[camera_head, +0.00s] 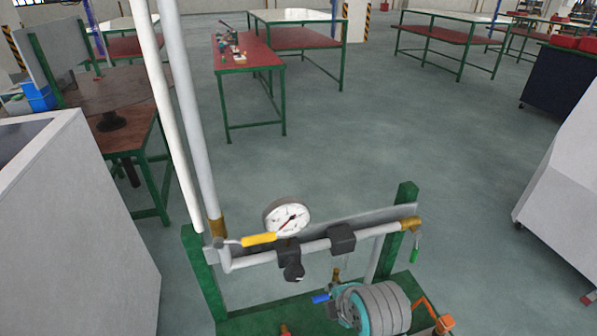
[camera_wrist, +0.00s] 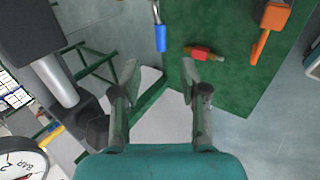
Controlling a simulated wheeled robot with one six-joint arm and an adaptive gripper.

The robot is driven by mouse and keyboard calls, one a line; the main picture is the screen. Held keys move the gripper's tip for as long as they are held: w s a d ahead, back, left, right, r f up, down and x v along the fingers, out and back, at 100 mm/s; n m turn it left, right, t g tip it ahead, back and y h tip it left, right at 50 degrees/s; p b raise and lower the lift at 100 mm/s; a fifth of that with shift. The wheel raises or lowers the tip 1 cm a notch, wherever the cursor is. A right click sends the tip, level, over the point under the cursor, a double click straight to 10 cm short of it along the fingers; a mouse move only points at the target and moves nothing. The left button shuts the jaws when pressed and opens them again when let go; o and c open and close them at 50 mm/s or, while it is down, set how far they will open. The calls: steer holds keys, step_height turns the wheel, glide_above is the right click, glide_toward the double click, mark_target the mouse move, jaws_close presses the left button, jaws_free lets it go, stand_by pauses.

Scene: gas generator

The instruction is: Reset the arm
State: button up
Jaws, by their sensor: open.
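My gripper (camera_wrist: 159,84) shows in the wrist view with its two dark fingers spread apart. Nothing is between them. Below the fingers are a green panel and pale floor. A yellow handle (camera_head: 259,239) lies along the pipe left of the gauge.
The stand has a green post (camera_head: 406,200), a blue handle (camera_wrist: 161,38), a red fitting (camera_wrist: 200,54) and an orange handle (camera_wrist: 265,38). Grey cabinets stand at left (camera_head: 85,230) and right (camera_head: 565,205). A red-topped table (camera_head: 253,60) is farther back. Open floor lies between.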

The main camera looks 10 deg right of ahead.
steer(key=s+d+f+m+t, duration=0.35)
steer(key=s+f+m, duration=0.65)
steer(key=s, duration=0.5)
steer(key=s+r+m+t, duration=0.2)
steer(key=s+r+m, duration=0.2)
steer(key=s, duration=0.6)
steer(key=s+d+r+m+t+h, duration=0.1)
steer(key=s+r+m, duration=0.3)
steer(key=s, duration=0.6)
steer(key=shift+s+d+r+m+t, duration=0.2)
steer(key=shift+d+r+m+t, duration=0.1)
steer(key=shift+m+t, duration=0.55)
